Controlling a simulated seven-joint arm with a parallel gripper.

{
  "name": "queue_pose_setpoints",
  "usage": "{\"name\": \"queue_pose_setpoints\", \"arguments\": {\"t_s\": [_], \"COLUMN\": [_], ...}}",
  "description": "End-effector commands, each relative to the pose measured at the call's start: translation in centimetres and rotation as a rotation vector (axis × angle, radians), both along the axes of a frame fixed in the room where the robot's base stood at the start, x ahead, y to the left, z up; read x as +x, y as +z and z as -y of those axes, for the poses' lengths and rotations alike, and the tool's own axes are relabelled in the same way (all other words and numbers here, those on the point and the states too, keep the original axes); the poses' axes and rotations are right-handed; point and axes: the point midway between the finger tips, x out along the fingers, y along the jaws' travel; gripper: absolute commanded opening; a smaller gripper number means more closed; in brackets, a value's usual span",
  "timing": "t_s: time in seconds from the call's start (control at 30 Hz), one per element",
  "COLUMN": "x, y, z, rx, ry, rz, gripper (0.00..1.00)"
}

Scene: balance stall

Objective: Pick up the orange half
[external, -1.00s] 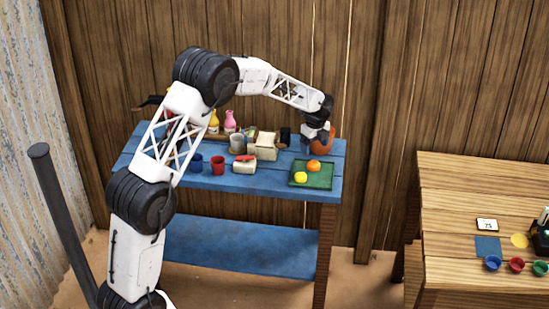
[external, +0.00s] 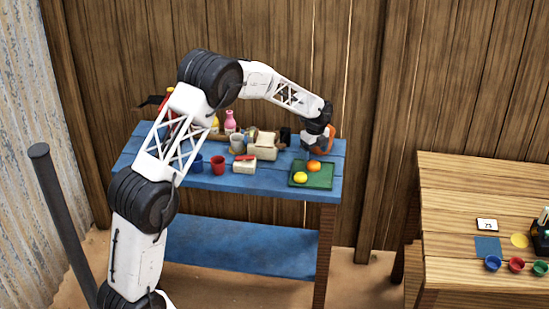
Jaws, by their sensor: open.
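The orange half (external: 314,166) is a small orange round on the green board (external: 325,181) at the right end of the blue table. A yellow fruit piece (external: 300,177) lies on the board, in front of it and to its left. My gripper (external: 317,152) hangs pointing down just above and behind the orange half in the picture. It is open, and nothing shows held in it. The fingertips are small and dark, so I cannot tell the exact gap to the fruit.
Left of the board on the blue table (external: 225,184) are a white and red block (external: 244,164), a red cup (external: 218,165) and a blue cup (external: 196,164). A cream box (external: 263,147) and bottles stand behind. A wooden table (external: 460,185) stands apart at right.

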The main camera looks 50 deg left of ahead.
Motion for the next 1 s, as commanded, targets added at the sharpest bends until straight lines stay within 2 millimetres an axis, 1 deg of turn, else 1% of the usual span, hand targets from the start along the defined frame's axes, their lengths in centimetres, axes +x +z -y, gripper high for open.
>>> {"name": "queue_pose_setpoints", "arguments": {"t_s": [0.17,0.27,0.37,0.6,0.73,1.0], "x": [0.0,0.0,-0.1,-0.2,-0.2,-0.2], "y": [-0.1,-0.4,-1.2,-3.9,-4.9,-5.2], "z": [0.0,0.0,-0.1,-0.1,-0.1,-0.1], "rx": [0.000,0.000,-0.001,-0.001,0.000,0.000], "ry": [0.000,0.000,0.000,0.000,0.000,0.000], "rz": [0.000,-0.001,-0.002,-0.002,0.000,0.000], "gripper": [0.84,0.84,0.84,0.84,0.84,0.84]}}
